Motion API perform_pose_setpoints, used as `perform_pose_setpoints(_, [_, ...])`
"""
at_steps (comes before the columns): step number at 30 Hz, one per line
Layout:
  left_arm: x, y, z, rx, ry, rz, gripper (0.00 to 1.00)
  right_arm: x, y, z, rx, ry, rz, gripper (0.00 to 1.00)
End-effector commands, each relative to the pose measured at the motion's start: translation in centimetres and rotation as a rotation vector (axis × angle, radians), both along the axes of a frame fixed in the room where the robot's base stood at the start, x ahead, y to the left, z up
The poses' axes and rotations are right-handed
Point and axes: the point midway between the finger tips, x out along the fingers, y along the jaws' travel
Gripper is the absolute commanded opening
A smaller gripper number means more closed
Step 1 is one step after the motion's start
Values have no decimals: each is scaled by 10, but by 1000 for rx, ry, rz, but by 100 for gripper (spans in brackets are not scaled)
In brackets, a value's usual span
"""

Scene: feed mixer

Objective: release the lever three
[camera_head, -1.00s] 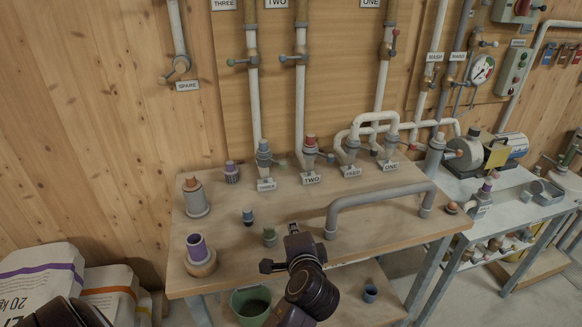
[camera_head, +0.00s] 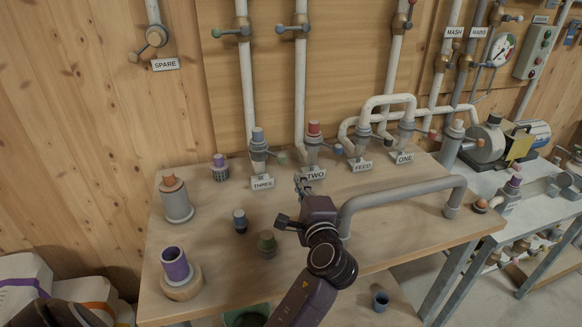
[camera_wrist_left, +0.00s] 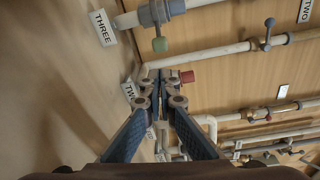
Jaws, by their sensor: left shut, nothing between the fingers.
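The station labelled THREE (camera_head: 262,183) has a grey coupling (camera_head: 258,150) with a blue-grey top. Its side lever ends in a green knob (camera_head: 282,158). In the left wrist view the THREE coupling (camera_wrist_left: 160,12) and its green knob (camera_wrist_left: 159,45) are at the top. My left gripper (camera_head: 301,182) is over the bench in front of the TWO label (camera_head: 316,175), right of and below the green knob. The wrist view shows its fingers (camera_wrist_left: 160,84) closed and empty, apart from the knob. My right gripper is not in view.
The red-topped TWO coupling (camera_head: 313,138) stands close beyond my gripper. A thick grey curved pipe (camera_head: 400,192) lies to its right. Small fittings, including a blue-topped one (camera_head: 240,221) and a green one (camera_head: 267,244), stand to its left. Higher valves hang on the wall pipes.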

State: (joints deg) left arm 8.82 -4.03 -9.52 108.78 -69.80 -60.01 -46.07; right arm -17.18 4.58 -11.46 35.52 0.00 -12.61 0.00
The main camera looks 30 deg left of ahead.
Motion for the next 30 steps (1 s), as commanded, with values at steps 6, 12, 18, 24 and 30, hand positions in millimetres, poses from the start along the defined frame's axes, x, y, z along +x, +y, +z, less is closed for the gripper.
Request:
perform_pose_setpoints(6, [0, 0, 0, -1, -1, 0, 0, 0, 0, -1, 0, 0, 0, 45])
perform_pose_setpoints(12, [1, 2, 0, 0, 0, 0, 0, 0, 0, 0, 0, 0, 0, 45])
perform_pose_setpoints(18, [19, 19, 0, 2, -1, 2, 0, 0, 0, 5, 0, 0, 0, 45])
perform_pose_setpoints(24, [45, 45, -3, 2, 1, 2, 0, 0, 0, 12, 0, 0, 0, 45])
perform_pose_setpoints(30, [65, 64, -6, 1, 1, 1, 0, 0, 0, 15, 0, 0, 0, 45])
